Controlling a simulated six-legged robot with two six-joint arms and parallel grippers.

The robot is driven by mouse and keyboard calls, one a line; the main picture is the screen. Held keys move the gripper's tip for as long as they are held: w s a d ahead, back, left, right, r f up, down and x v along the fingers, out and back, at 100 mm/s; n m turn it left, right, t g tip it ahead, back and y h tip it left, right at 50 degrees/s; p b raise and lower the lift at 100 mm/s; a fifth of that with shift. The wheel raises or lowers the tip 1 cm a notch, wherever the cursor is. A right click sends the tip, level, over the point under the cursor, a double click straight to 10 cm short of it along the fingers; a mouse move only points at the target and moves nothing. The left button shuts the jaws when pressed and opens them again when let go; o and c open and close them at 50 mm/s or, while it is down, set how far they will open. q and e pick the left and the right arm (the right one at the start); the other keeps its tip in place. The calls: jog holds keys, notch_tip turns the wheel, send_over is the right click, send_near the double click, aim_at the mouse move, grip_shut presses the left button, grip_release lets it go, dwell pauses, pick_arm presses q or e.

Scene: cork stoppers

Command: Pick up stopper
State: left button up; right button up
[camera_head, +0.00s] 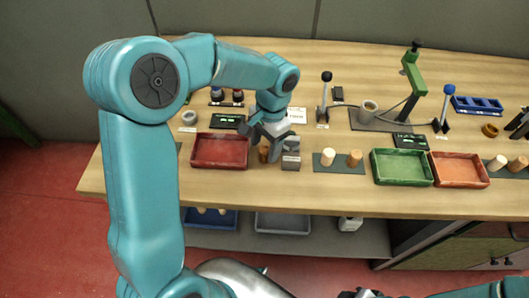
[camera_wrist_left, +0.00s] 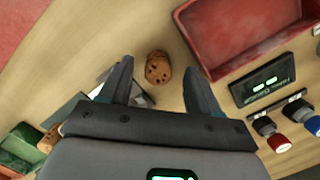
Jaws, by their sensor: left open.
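A brown cork stopper (camera_wrist_left: 158,67) with dark specks stands on the wooden bench in the left wrist view, between the fingertips of my left gripper (camera_wrist_left: 160,80). Gaps show on both sides of it, and the fingers are open. In the head view the stopper (camera_head: 263,153) is partly hidden by my left gripper (camera_head: 268,146), which points down over it. The stopper is between the red tray (camera_head: 219,165) and a grey block (camera_head: 290,160). My right gripper cannot be made out.
A pale and an orange-brown cylinder (camera_head: 354,158) stand on a dark mat right of the block. Beyond are a green tray (camera_head: 402,181) and an orange tray (camera_head: 459,184). A green press (camera_head: 412,75) and a black-knobbed lever (camera_head: 326,95) stand farther back. The bench front strip is clear.

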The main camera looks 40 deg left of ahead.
pick_arm(q)
jog(key=shift+s+f, duration=0.15)
jog(key=shift+f, duration=1.3)
jog(key=c, duration=1.1)
jog(key=shift+r, duration=0.1)
